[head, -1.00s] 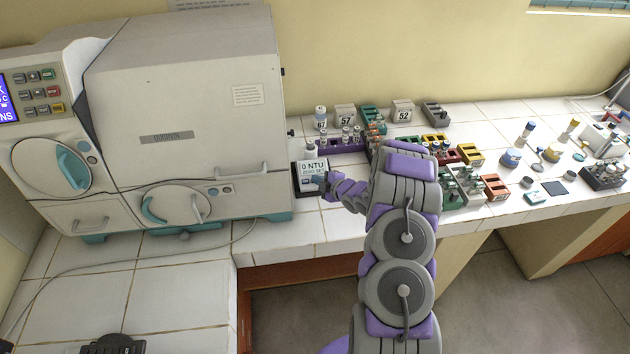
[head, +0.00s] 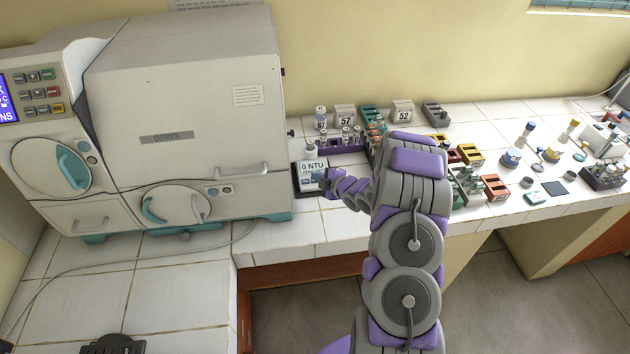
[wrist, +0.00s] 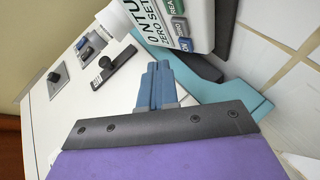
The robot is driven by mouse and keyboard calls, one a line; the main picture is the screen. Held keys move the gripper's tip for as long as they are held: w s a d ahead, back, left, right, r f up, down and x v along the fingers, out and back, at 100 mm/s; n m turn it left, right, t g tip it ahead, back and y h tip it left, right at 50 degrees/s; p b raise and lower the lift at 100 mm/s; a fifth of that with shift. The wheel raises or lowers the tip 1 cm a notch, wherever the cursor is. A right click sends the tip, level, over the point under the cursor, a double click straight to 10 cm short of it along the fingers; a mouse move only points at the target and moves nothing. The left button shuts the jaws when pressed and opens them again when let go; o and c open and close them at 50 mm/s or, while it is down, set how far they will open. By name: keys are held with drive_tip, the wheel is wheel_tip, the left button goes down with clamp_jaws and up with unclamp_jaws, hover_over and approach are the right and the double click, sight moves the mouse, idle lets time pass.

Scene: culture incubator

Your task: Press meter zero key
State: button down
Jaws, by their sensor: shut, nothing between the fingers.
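The meter (head: 310,171) stands on the white bench just right of the big incubator; its display reads "0 NTU". In the wrist view the meter (wrist: 160,30) appears turned on its side at the top, and its display reads "0 NTU ZERO SET". Its keys sit in a row, with the grey zero key (wrist: 181,28) between a green READ key (wrist: 177,8) and a blue ON key (wrist: 185,45). My gripper (wrist: 158,66) is shut and empty, its blue fingertips close to the key side of the meter. In the head view my gripper (head: 326,178) hides part of the meter's front. I cannot tell whether it touches.
The large incubator (head: 190,110) stands close on the left. Vial racks (head: 343,147) and numbered blocks (head: 345,116) crowd the bench behind and right of the meter. A white bottle top (wrist: 112,18) shows beside the meter. The bench front (head: 300,232) is clear.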

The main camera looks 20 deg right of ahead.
drive_tip(key=shift+s+a+r, duration=0.1)
drive_tip(key=shift+s+r, duration=0.2)
drive_tip(key=shift+r, duration=0.25)
drive_tip(key=shift+s+a+r, duration=0.1)
drive_tip(key=shift+s+r, duration=0.15)
drive_tip(key=shift+r, duration=0.3)
drive_tip(key=shift+r, duration=0.1)
drive_tip(key=s+a+r+m+g+h, duration=0.25)
drive_tip(key=s+r+m+g, duration=0.2)
drive_tip(key=s+r, duration=0.3)
drive_tip(key=s+a+r+m+g+h, duration=0.25)
drive_tip(key=s+r+m+h, duration=0.2)
drive_tip(key=s+r, duration=0.3)
drive_tip(key=s+a+r+m+g+y, duration=0.1)
drive_tip(key=s+a, duration=0.3)
drive_tip(key=s, duration=0.7)
drive_tip(key=s+a+r+m+g+y, duration=0.1)
drive_tip(key=s+a+r+m+g, duration=0.2)
drive_tip(key=s, duration=0.8)
drive_tip(key=s+a+r+m+g+y+b, duration=0.1)
drive_tip(key=s+a+r+m+g, duration=0.1)
drive_tip(key=s+a+g, duration=0.2)
drive_tip(key=s+a, duration=0.3)
drive_tip(key=s, duration=0.4)
drive_tip(key=shift+a+r+m, duration=0.15)
drive_tip(key=shift+m, duration=0.25)
